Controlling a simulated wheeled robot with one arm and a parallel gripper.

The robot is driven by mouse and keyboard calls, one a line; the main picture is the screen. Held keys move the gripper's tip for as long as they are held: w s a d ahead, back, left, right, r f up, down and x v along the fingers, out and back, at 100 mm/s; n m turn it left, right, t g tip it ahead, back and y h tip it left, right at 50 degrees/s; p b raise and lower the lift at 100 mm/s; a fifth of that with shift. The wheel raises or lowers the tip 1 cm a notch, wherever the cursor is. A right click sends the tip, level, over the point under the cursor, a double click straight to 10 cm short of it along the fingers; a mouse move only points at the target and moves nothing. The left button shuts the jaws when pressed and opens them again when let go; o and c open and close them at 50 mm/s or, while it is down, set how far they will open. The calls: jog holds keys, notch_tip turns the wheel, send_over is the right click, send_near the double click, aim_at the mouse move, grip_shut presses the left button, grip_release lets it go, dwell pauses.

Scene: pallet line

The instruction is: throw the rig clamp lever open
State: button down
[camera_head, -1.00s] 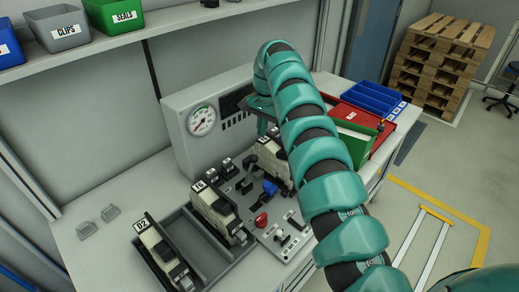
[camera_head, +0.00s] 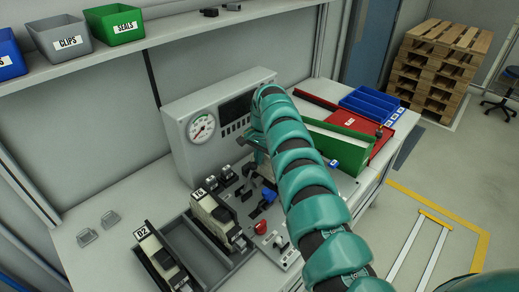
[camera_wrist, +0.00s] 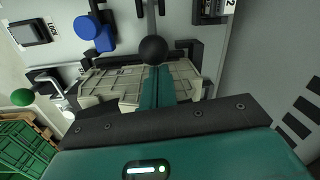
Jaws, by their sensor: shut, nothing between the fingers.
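A lever with a black ball knob (camera_wrist: 153,50), which looks like the clamp lever, shows in the wrist view. Its grey bar runs up from the knob to the top edge. My gripper (camera_wrist: 156,72) is shut and empty, with its teal fingertips right at the knob; I cannot tell whether they touch. A cream ribbed part (camera_wrist: 105,84) sits beneath the fingers, partly covered by them. In the head view my arm hides the lever and most of my gripper. The rig plate (camera_head: 262,228) shows beside the arm.
A blue knob (camera_wrist: 103,36) stands left of the lever. A red knob (camera_head: 260,227) is at the rig's front. A gauge panel (camera_head: 180,122) rises behind. A grey tray (camera_head: 187,240) holds parts at left. A green bin (camera_head: 338,142) and red tray (camera_head: 377,146) lie at right.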

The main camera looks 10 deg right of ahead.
jog(key=shift+a, duration=0.15)
dwell(0.4)
jog(key=shift+s+p, duration=0.2)
jog(key=shift+p, duration=0.45)
